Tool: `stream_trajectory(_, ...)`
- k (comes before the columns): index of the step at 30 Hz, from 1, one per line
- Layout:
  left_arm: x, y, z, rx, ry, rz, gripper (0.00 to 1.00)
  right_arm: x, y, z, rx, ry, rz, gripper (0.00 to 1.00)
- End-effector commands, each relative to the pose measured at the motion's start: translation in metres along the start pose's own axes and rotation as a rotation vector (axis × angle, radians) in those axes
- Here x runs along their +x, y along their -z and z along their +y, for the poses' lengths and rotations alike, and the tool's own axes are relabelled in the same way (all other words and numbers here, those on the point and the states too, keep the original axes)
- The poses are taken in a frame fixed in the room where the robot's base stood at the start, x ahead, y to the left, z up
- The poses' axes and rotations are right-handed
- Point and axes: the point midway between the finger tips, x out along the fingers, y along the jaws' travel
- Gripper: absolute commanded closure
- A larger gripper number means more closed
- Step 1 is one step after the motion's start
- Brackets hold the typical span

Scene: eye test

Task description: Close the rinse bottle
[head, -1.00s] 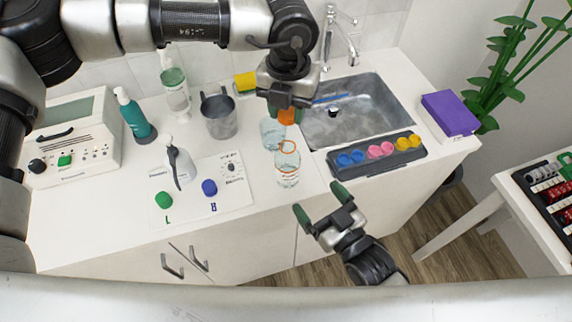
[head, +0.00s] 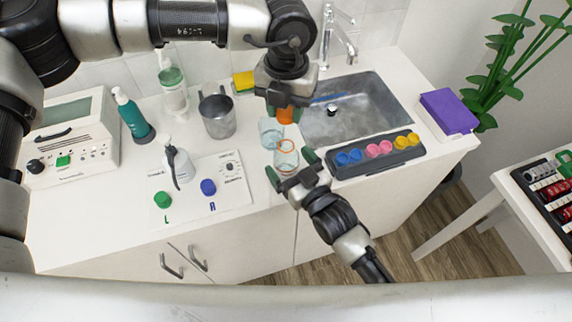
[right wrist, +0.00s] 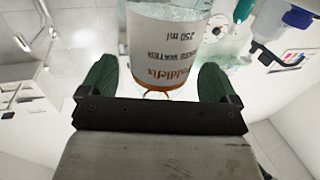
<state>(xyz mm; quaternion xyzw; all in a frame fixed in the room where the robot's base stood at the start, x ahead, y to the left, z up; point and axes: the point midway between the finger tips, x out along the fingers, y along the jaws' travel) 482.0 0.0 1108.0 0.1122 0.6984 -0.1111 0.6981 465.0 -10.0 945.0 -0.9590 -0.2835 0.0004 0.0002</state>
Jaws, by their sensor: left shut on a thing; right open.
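In the right wrist view the bottle (right wrist: 170,50) shows a white label with "WATER" and "250 ml", upside down. My right gripper (head: 291,168) is open with its green fingers on either side of the bottle; whether they touch it I cannot tell. It also shows in the right wrist view (right wrist: 157,75).
A sink (head: 350,125) and a dark tray of coloured cups (head: 345,171) lie to the right. A white squeeze bottle (head: 182,169), a metal jug (head: 217,117) and pump bottles stand left.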

Motion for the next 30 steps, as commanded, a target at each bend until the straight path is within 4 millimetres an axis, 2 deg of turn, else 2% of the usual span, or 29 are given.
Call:
stream_trajectory(6, -0.0001, 0.0000, -0.0001, 0.000, 0.000, 0.000, 0.85, 0.0134, 0.0007, -0.0001, 0.000, 0.000, 0.001, 0.09)
stream_trajectory(14, -0.0001, 0.0000, -0.0001, 0.000, 0.000, 0.000, 0.85, 0.0139, 0.0004, -0.0001, 0.000, 0.000, 0.000, 0.09)
stream_trajectory(17, -0.0001, 0.0000, -0.0001, 0.000, 0.000, 0.000, 0.85, 0.0138, 0.0004, -0.0001, 0.000, 0.000, 0.000, 0.21)
stream_trajectory(28, 0.0000, 0.0000, -0.0001, 0.000, 0.000, 0.000, 0.85, 0.0136, 0.0003, -0.0001, 0.000, 0.000, 0.000, 0.78)
stream_trajectory(30, 0.0001, 0.0000, -0.0001, 0.000, 0.000, 0.000, 0.85, 0.0135, 0.0002, -0.0001, 0.000, 0.000, 0.000, 0.81)
